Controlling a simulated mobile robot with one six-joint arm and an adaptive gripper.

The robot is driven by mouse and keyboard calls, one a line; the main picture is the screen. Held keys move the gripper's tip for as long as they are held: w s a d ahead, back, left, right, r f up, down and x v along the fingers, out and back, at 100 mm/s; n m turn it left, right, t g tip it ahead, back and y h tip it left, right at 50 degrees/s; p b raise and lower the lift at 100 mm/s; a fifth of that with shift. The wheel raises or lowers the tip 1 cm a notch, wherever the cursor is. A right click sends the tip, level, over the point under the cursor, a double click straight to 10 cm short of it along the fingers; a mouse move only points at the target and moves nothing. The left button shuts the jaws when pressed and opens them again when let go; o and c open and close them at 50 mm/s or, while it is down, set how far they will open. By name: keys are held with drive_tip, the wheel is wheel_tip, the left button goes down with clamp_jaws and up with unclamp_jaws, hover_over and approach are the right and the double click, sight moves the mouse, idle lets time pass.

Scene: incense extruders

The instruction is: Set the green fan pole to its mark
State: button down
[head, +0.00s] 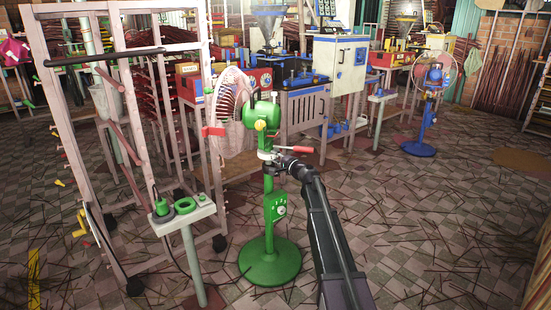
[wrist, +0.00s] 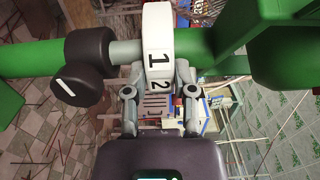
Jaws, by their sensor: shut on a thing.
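The green fan (head: 262,118) stands upright on its round green base (head: 270,262), with a pale wire cage facing left. There the green pole (wrist: 40,58) runs sideways, and a black knob (wrist: 88,66) with a white line sits left of the collar. My gripper (wrist: 160,82) is shut on the collar, a finger on each side. In the head view my gripper (head: 276,160) reaches the pole from the right, below the fan head.
A red-tipped lever (head: 295,149) juts right just above my gripper. A pale stand (head: 183,215) with green parts is left of the fan, near a wheeled wooden rack (head: 60,120). A blue fan (head: 428,100) stands back right. Sticks litter the tiled floor, open at right.

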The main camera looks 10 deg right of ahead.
drive_tip(key=shift+s+f, duration=0.1)
drive_tip(key=shift+f, duration=0.05)
drive_tip(key=shift+c, duration=2.2)
unclamp_jaws()
drive_tip(key=shift+f, duration=0.15)
drive_tip(key=shift+v, duration=0.85)
drive_tip(key=v, duration=1)
drive_tip(key=shift+d, duration=0.15)
drive_tip(key=shift+s, duration=0.1)
